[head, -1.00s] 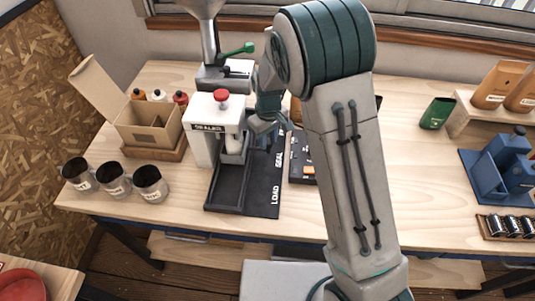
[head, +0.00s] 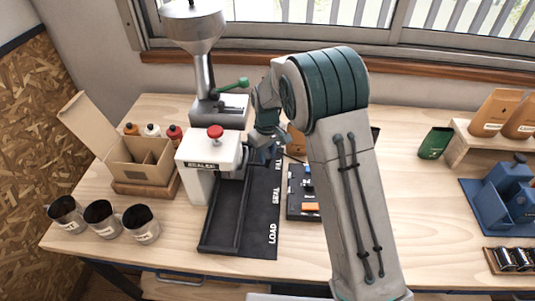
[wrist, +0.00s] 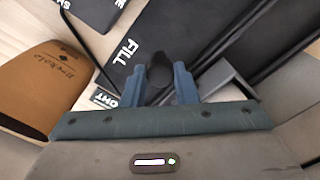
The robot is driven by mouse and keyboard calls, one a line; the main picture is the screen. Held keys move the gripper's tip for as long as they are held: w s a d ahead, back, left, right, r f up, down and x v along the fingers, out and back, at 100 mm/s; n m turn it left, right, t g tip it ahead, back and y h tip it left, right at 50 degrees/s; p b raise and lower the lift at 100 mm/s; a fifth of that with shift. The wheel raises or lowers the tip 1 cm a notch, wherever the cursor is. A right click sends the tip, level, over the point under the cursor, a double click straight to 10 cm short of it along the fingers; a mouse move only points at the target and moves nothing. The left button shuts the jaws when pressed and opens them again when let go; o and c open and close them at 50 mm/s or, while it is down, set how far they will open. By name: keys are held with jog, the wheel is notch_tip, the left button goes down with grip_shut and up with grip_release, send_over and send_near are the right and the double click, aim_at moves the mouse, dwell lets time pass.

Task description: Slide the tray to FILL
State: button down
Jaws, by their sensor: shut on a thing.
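The dark grey tray (head: 234,172) is in the black track (head: 223,222), beside and partly behind the white sealer; much of it is hidden. The track's mat carries the words LOAD, SEAL and FILL, with FILL farthest back. My gripper (head: 266,148) is at the back end, near FILL, and my arm hides some of it. In the wrist view, my gripper (wrist: 160,86) is shut on a dark round knob (wrist: 158,74), which is next to the FILL word (wrist: 125,51). A grey angled edge (wrist: 223,79), seemingly of the tray, shows just right of the fingers.
The white sealer (head: 198,165) with a red button stands left of the track. A grinder-like hopper machine (head: 218,112) is behind it. A black panel (head: 302,205) lies to the right. Several mugs and an open carton (head: 138,160) are at left. A brown pouch (wrist: 45,85) is near my gripper.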

jog(key=c, duration=1.1)
grip_release()
jog(key=shift+a, duration=0.1)
notch_tip(320, 180, up, 14)
jog(key=shift+f+b, duration=0.1)
jog(key=shift+b, duration=0.95)
jog(key=shift+c, duration=0.2)
